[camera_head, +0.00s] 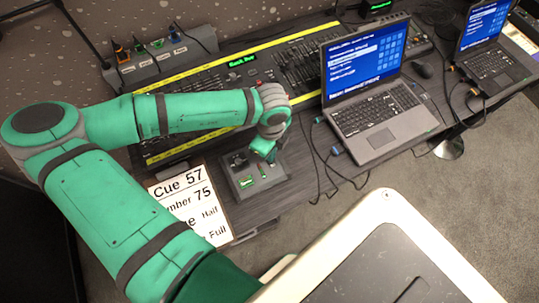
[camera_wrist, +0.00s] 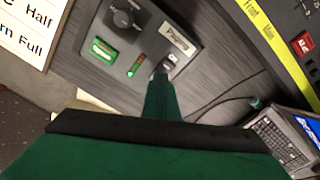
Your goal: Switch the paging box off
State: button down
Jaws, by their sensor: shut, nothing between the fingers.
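The paging box (camera_head: 241,189) is a dark, flat box on the desk's front part, below my gripper (camera_head: 270,156). In the wrist view the box (camera_wrist: 152,32) shows a white "Paging" label (camera_wrist: 178,38), a black knob (camera_wrist: 122,18), a lit green rectangle (camera_wrist: 103,52) and a narrow green light strip (camera_wrist: 136,65). A small pale switch part (camera_wrist: 172,58) sits below the label. My gripper (camera_wrist: 161,78) is shut and empty, its tip right beside this part. Whether they touch, and which way the switch is set, I cannot tell.
A cue sheet (camera_head: 190,205) lies left of the box. A lighting console (camera_head: 225,82) edged with yellow tape is behind it. An open laptop (camera_head: 375,105) stands to the right, with loose cables (camera_head: 325,165) between it and the box.

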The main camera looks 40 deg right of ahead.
jog(key=shift+f, duration=0.85)
dwell(0.7)
notch_tip(320, 180, up, 7)
dwell(1.1)
dwell(0.4)
